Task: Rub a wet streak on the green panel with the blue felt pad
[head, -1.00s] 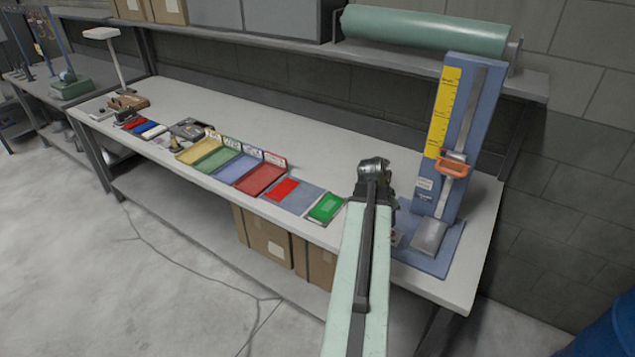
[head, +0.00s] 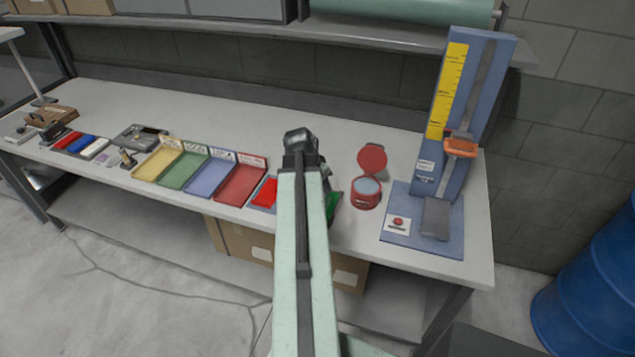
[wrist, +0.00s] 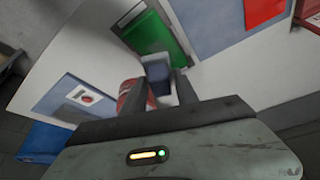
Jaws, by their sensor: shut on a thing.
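In the wrist view my gripper (wrist: 166,90) is shut on the blue felt pad (wrist: 157,70), a small dark blue block between the two fingers. The green panel (wrist: 153,32) lies just beyond the pad, on the bench. I cannot tell whether the pad touches it, and no streak can be made out on it. In the head view the green panel (head: 331,204) shows only as a sliver beside my arm. The arm hides the fingers and the pad there.
An open round red tin (head: 365,193) with a grey-blue inside stands right of the green panel, its red lid (head: 372,158) behind. A tall blue stand (head: 466,110) rises further right. Coloured trays (head: 208,178) line the bench to the left. A red panel (wrist: 264,10) lies near the green one.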

